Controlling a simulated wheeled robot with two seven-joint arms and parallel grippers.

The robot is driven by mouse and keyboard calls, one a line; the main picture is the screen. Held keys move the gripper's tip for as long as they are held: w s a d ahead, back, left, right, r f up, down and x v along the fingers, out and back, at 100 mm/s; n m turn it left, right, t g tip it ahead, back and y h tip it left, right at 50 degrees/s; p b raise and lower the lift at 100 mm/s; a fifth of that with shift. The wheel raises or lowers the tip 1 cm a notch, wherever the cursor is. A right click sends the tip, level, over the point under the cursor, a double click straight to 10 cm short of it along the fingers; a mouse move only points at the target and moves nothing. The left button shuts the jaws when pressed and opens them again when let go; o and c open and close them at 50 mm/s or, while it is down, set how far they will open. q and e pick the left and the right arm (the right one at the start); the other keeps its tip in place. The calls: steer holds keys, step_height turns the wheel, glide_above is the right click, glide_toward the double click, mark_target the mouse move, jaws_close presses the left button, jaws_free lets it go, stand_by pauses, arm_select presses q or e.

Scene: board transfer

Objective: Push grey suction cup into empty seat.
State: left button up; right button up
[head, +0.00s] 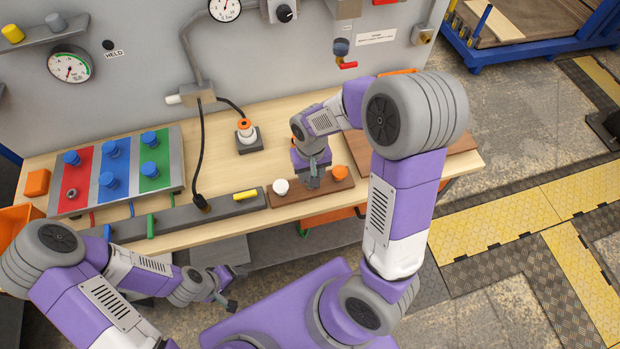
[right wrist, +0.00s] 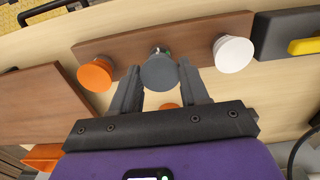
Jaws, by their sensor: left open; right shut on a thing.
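A brown wooden board (head: 270,199) lies at the table's front edge. It carries a white suction cup (head: 281,187) on the left and an orange one (head: 340,173) on the right. My right gripper (head: 312,182) points down at the board between these two. In the right wrist view its fingers are shut on the grey suction cup (right wrist: 159,73), which is over the board's middle between orange and white. The seat under the grey cup is mostly hidden, and I cannot tell how deep the cup sits. My left gripper (head: 226,288) is open and empty, low in front of the table.
A dark bar with a yellow handle (head: 246,195) lies left of the board. Another brown board (head: 450,141) lies to the right. Behind stands an orange-and-white piece on a dark base (head: 247,139). A red, blue and green panel (head: 178,165) with blue knobs is at left.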

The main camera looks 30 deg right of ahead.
steer(key=shift+r, duration=0.4)
step_height(320, 180, up, 4)
steer(key=p, duration=0.4)
steer(key=shift+r, duration=0.25)
steer(key=shift+f, duration=0.15)
